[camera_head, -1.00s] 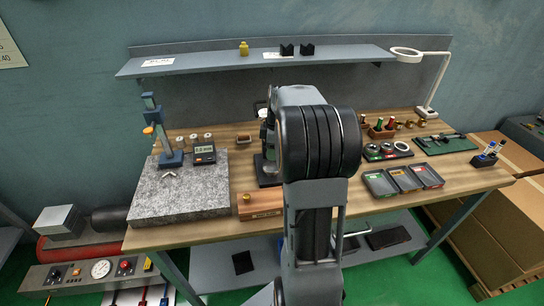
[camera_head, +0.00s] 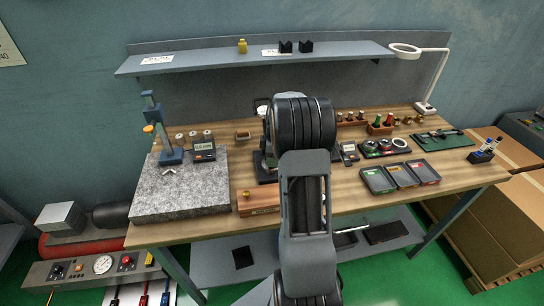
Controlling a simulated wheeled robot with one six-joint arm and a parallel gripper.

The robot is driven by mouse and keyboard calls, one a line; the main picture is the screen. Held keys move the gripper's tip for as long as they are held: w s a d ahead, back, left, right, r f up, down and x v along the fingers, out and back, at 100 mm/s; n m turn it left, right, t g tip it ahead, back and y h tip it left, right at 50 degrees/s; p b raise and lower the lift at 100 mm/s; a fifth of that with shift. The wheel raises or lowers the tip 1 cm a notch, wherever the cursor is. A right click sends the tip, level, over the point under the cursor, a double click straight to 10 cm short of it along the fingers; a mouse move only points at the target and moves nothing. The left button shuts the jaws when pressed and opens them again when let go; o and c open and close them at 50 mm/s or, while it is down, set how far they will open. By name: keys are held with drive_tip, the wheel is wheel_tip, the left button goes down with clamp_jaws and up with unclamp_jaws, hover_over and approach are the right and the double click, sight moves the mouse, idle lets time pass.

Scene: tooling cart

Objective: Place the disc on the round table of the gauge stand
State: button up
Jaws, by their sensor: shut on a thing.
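My arm (camera_head: 304,190) rises in the middle of the picture and covers the centre of the bench. My gripper is hidden behind it, and I cannot see the disc. A dark base (camera_head: 261,170) shows at the left edge of my arm; the rest of that device is hidden, and so is any round table on it. I cannot tell whether it is the gauge stand. A blue upright stand (camera_head: 168,148) with an orange knob stands on the granite plate (camera_head: 180,195) at left, with no round table visible on it.
A small digital readout (camera_head: 203,151) sits on the granite plate. Right of my arm are several rings in a holder (camera_head: 385,147), open trays (camera_head: 399,177) and a green mat (camera_head: 440,139). A wooden box (camera_head: 257,201) lies near the front edge. A shelf (camera_head: 210,63) runs along the back.

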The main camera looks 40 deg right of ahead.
drive_tip(key=shift+f, duration=0.2)
drive_tip(key=o, duration=1)
drive_tip(key=shift+r, duration=0.1)
